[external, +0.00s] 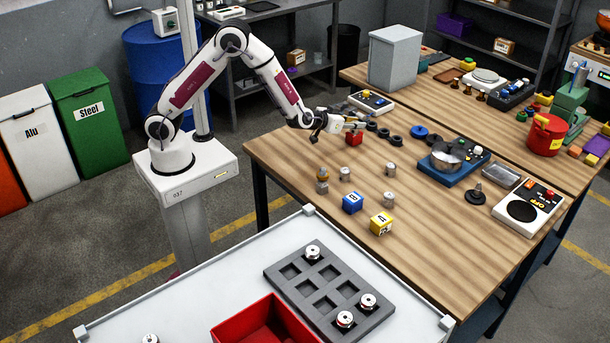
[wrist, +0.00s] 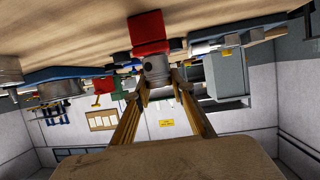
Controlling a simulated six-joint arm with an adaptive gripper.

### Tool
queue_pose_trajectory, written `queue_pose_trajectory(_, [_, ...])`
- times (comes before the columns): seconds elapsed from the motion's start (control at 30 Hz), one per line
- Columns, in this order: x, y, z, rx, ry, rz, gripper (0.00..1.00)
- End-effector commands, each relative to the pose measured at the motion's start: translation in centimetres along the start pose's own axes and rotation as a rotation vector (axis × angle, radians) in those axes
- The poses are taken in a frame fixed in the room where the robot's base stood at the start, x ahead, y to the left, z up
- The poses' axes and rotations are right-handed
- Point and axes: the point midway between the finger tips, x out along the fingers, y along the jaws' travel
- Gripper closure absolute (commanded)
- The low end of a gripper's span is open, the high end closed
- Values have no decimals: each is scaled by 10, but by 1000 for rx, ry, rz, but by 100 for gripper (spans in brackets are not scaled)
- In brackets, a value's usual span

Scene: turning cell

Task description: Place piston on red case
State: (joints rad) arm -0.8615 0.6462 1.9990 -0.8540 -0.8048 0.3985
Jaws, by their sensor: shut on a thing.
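In the wrist view, which looks upside down, my gripper (wrist: 157,84) is shut on a grey metal piston (wrist: 156,66). The red case (wrist: 148,30) is right beside the piston's far end there; I cannot tell whether they touch. In the external view, my gripper (external: 355,123) reaches out level over the far left part of the wooden table. The red case (external: 354,139) stands on the table just below the gripper's end. The held piston is too small and hidden to make out clearly in the external view.
Several loose metal pistons (external: 391,169) stand on the near part of the table, with a blue case (external: 352,203) and a yellow case (external: 381,224). Black rings (external: 396,140) lie right of the gripper. A grey slotted tray (external: 335,290) and red bin (external: 263,326) stand in front.

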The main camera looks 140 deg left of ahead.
Motion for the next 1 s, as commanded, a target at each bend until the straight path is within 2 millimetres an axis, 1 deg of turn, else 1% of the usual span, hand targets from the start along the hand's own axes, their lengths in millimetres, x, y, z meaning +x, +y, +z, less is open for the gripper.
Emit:
queue_pose_trajectory(0.37, [1,0,2,1,1,0,100])
queue_pose_trajectory(0.4, [1,0,3,1,0,0,74])
queue_pose_trajectory(0.47, [1,0,2,1,0,0,60])
queue_pose_trajectory(1.0, [-2,0,-1,0,1,1,60])
